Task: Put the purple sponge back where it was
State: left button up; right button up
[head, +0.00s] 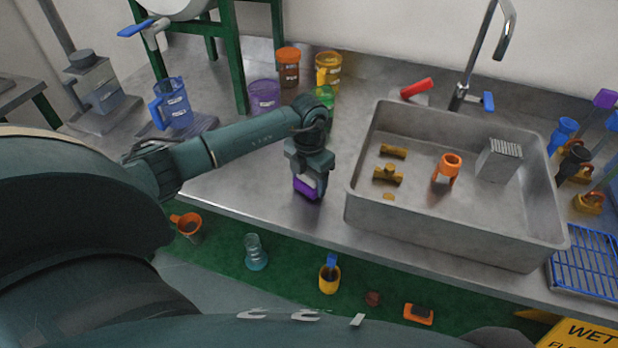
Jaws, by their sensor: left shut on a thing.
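The purple sponge (306,187) is a small purple block with a pale side, near the front edge of the counter, left of the sink. My left gripper (309,177) points down and is shut on the sponge. The fingers and upper part of the sponge are partly hidden by the gripper body. I cannot tell whether the sponge touches the counter. My right gripper is not in view.
A metal sink basin (357,165) holds brass fittings (388,174), an orange stand (447,168) and a grey block (497,160). Purple (264,96), green (325,96) and blue (172,103) vessels stand behind my arm. The counter (247,188) left of the gripper is clear.

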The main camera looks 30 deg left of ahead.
pick_arm(q)
jog(key=shift+f, duration=0.15)
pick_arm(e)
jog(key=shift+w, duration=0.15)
pick_arm(q)
jog(key=shift+f, duration=0.15)
jog(key=o, duration=0.9)
jog(key=shift+r, duration=0.2)
notch_tip(320, 180, up, 11)
jog(key=shift+r+b, duration=0.1)
jog(key=shift+b, duration=0.55)
jog(key=shift+r, duration=0.45)
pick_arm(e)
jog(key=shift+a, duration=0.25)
